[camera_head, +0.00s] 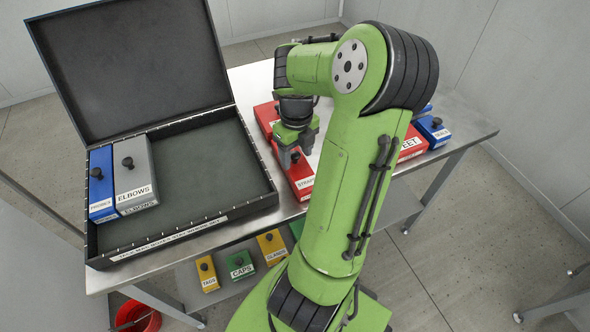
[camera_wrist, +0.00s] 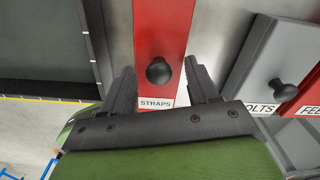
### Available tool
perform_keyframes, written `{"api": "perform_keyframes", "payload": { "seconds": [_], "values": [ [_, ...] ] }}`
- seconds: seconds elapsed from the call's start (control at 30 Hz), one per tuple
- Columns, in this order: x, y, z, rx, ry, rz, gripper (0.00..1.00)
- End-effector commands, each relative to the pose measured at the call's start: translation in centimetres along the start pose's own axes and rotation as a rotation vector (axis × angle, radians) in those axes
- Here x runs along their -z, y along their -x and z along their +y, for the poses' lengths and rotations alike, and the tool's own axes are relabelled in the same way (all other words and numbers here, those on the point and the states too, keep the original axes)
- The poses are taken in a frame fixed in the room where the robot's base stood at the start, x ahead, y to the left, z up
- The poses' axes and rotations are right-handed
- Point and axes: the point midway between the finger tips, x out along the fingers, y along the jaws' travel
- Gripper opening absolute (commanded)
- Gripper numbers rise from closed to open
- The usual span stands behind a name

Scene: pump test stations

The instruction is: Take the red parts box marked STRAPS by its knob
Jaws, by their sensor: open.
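The red parts box marked STRAPS (camera_wrist: 160,32) stands on the metal table, its white label facing the near edge. Its round black knob (camera_wrist: 158,70) lies between the two open fingers of my gripper (camera_wrist: 160,90) in the wrist view, with a gap on each side. In the head view, the STRAPS box (camera_head: 300,178) is partly hidden by my gripper (camera_head: 290,158), which hangs over it. Whether the fingertips are at the knob's height, I cannot tell.
A large open black case (camera_head: 262,195) on the left holds a blue box (camera_head: 101,180) and a grey ELBOWS box (camera_head: 133,172). A grey BOLTS box (camera_wrist: 262,60) stands right of STRAPS. Blue and red boxes stand farther right. Small boxes sit on the lower shelf.

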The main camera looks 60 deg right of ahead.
Motion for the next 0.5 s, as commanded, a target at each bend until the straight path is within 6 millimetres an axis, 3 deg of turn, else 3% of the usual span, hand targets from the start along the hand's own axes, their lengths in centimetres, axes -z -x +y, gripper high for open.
{"api": "perform_keyframes", "payload": {
  "seconds": [0.2,0.5],
  "values": [
    [-0.02,-0.11,-0.02,0.002,0.0,-0.001,0.6],
    [-0.03,-0.08,-0.02,0.002,0.0,-0.001,0.15]
  ]
}}
